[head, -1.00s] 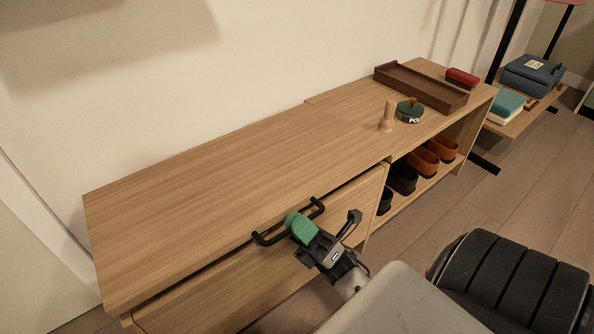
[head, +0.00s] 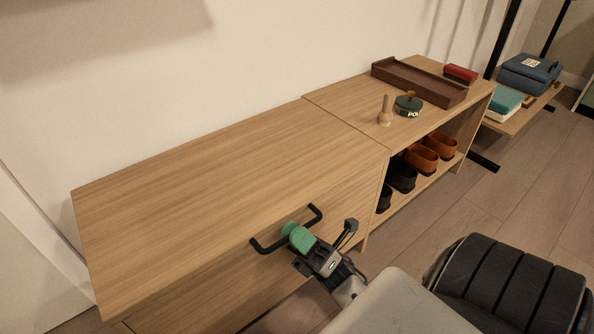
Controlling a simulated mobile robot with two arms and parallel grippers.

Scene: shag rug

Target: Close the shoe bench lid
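The shoe bench lid (head: 220,190) is a wide wooden panel over the left part of the bench. It lies flat, about level with the top on its right, with a thin seam between them. No dark gap shows under its front edge. A black bar handle (head: 268,249) sits at the lid's front. My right gripper (head: 299,237), with green fingertips, is at the middle of the handle and appears shut on it. The fingertips hide part of the bar. My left gripper is not in view.
On the bench's right top (head: 345,112) stand a wooden peg (head: 385,110), a round green tin (head: 408,106), a brown tray (head: 420,83) and a red item (head: 460,74). Orange shoes (head: 421,157) and dark shoes (head: 401,176) sit below. Floor (head: 500,205) at right is clear.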

